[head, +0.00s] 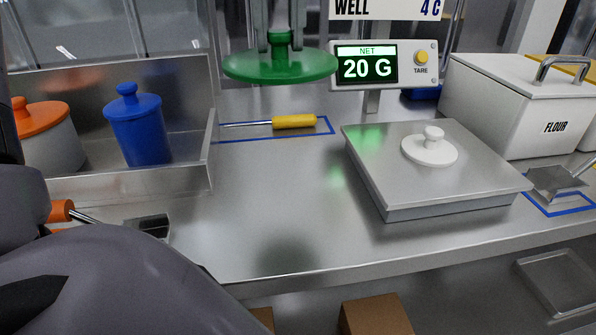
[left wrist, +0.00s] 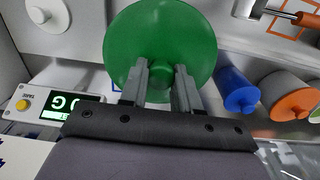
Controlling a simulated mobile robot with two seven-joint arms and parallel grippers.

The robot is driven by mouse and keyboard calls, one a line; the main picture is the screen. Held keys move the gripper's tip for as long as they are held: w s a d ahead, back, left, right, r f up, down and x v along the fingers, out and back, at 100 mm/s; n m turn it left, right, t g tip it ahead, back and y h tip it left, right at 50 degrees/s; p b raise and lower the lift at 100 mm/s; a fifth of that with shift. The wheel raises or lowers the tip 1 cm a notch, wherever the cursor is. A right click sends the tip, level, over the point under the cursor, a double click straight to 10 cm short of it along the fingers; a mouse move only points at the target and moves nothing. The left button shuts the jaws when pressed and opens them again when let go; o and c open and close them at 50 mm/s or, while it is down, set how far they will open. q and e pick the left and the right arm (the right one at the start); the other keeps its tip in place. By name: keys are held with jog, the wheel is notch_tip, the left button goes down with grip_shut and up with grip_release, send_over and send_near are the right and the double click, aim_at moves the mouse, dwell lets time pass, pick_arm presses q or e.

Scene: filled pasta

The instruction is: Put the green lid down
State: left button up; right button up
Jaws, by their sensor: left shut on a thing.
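The green lid (head: 281,66) is a round disc with a knob, held in the air above the steel counter (head: 262,215). My left gripper (head: 279,36) comes down from the top of the head view and is shut on the lid's knob. In the left wrist view the two fingers of the gripper (left wrist: 160,80) close on the knob, and the lid (left wrist: 160,30) fills the upper middle. A dark greenish blur shows on the counter below the lid. The right gripper does not show.
A steel scale (head: 385,172) with a white lid (head: 430,150) on it stands right of centre; its display (head: 368,68) reads 20 G. A steel tray (head: 185,182) holds blue (head: 140,130) and orange-lidded (head: 50,145) canisters. A yellow-handled tool (head: 294,122) lies behind. The centre front counter is clear.

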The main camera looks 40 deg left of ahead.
pick_arm(q)
notch_tip(320, 180, down, 19)
jog(key=b, duration=0.4)
jog(key=shift+f+b, duration=0.1)
jog(key=shift+b, duration=0.2)
jog(key=shift+f, duration=0.2)
jog(key=o, duration=0.8)
jog(key=shift+o, duration=1.2)
jog(key=shift+r, duration=0.1)
